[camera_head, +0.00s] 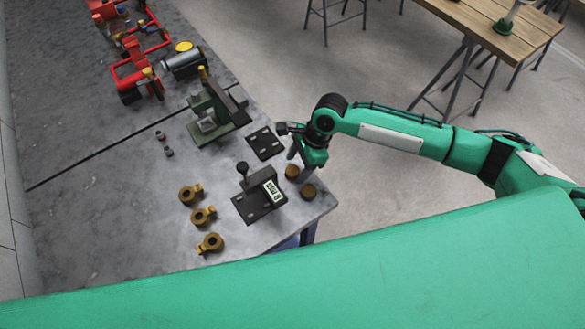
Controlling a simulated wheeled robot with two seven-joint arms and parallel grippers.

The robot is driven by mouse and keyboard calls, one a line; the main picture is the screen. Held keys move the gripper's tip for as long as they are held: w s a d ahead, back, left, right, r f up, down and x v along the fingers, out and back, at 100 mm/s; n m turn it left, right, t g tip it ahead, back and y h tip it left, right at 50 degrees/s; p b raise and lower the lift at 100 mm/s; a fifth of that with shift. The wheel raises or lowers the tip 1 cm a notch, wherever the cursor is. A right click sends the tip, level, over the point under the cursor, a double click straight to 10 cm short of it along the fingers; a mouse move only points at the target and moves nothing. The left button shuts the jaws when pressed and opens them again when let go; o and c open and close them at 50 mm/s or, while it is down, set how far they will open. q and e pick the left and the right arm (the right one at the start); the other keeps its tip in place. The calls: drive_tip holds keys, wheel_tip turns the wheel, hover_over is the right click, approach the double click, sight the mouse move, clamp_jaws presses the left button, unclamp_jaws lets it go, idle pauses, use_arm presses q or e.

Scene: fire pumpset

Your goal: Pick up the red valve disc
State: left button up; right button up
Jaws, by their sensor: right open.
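No piece shows clearly as a red valve disc. Two small dark cylindrical parts with a reddish tint (161,135) stand on the grey table, too small to make out. Two round brown discs (292,172) lie at the table's right edge. My right gripper (287,141) is open and empty over the right edge of the table. It is beside a flat black plate with holes (265,143) and just above the brown discs in the picture. My left gripper is not in view.
Several brass ring fittings (203,216) lie at the front. A black fixture with a knob (259,195) is right of them. A green vise-like fixture (214,112) stands behind. Red pump parts (132,75) fill the back left. The left of the table (85,225) is clear.

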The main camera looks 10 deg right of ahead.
drive_tip(key=shift+a+f, duration=0.25)
drive_tip(key=shift+f, duration=0.4)
drive_tip(key=c, duration=1.2)
drive_tip(key=shift+r, duration=0.15)
